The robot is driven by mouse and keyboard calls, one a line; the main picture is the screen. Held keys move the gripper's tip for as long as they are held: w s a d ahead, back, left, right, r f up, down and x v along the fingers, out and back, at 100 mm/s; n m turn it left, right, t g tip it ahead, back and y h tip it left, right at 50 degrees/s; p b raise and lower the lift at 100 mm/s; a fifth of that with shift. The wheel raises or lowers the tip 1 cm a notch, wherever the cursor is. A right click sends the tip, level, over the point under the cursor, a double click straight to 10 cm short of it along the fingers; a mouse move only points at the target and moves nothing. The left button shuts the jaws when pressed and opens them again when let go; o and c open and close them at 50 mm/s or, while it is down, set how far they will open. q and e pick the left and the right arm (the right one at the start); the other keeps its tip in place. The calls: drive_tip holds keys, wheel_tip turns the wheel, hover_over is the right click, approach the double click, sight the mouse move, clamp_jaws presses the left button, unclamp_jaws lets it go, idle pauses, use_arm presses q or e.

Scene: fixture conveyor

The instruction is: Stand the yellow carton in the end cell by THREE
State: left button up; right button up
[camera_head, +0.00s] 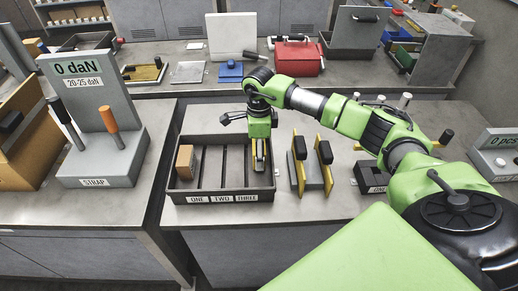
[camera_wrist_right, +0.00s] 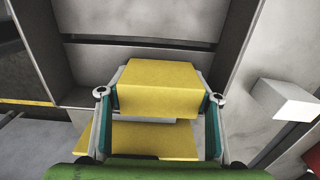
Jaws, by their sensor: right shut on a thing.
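My right gripper (camera_head: 259,160) comes down over the THREE end, at the right, of the dark grey divided tray (camera_head: 180,196). It is shut on the yellow carton (camera_head: 259,166), which is mostly hidden by the fingers in the head view. In the right wrist view the yellow carton (camera_wrist_right: 158,82) sits between the two fingers, with grey tray walls around and beyond it. I cannot tell whether its base touches the tray floor. The labels ONE, TWO, THREE run along the tray's front. My left gripper is not in view.
A tan carton (camera_head: 185,162) stands in the cell by ONE; the middle of the tray is empty. Just right of the tray is a grey fixture with yellow plates and black handles (camera_head: 300,150). A grey STRAP stand (camera_head: 100,160) is on the left bench.

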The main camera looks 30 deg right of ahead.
drive_tip(key=shift+f, duration=0.1)
drive_tip(key=shift+f+b, duration=0.15)
drive_tip(key=shift+b, duration=0.15)
drive_tip(key=o, duration=1.2)
drive_tip(key=shift+o, duration=0.2)
drive_tip(key=shift+r+p, duration=0.3)
drive_tip(key=shift+r, duration=0.25)
wheel_tip(320, 180, up, 11)
drive_tip(key=b, duration=0.3)
drive_tip(key=shift+r+b, duration=0.2)
drive_tip(key=shift+b, duration=0.1)
